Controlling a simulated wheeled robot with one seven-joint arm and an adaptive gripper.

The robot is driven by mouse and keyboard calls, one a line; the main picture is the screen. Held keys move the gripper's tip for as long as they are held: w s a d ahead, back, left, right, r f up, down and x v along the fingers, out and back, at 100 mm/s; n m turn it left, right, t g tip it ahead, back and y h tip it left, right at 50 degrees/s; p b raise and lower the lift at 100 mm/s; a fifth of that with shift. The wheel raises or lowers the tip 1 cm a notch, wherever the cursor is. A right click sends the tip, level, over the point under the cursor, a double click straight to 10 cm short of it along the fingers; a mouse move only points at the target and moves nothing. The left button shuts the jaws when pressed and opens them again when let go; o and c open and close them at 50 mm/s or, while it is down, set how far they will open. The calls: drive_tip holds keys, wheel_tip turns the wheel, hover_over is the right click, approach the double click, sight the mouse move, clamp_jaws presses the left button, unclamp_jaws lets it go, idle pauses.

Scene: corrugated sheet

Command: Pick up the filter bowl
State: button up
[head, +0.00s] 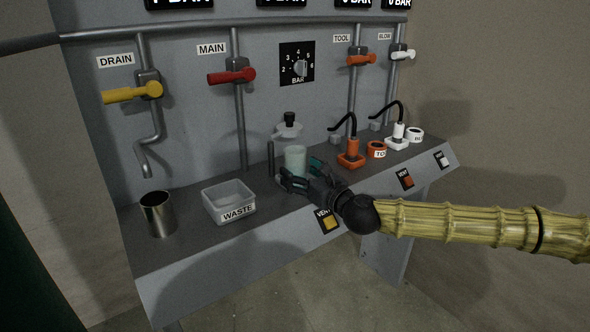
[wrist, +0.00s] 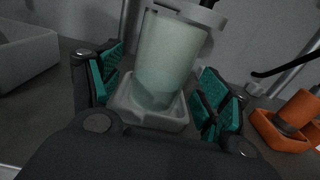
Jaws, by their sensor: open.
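The filter bowl (head: 295,158) is a pale, translucent greenish cylinder standing on the bench ledge. In the wrist view the filter bowl (wrist: 168,60) stands in a shallow grey square holder (wrist: 148,118), with a lighter rim at its top. My gripper (head: 300,174) is open in front of the bowl. In the wrist view my gripper (wrist: 163,88) has its teal-padded fingers on either side of the lower bowl, with a gap on both sides. How far the fingers reach around it in depth is hard to tell.
A grey filter head (head: 288,130) with a black knob is on the panel behind the bowl. A WASTE tray (head: 222,206) and metal cup (head: 158,215) stand left. An orange plug in its holder (head: 351,160) and an orange ring (head: 376,149) stand right.

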drive_tip(key=shift+w+a, duration=0.4)
drive_tip(key=shift+w, duration=0.2)
drive_tip(key=c, duration=1.2)
drive_tip(key=shift+r, duration=0.1)
drive_tip(key=shift+r, duration=0.1)
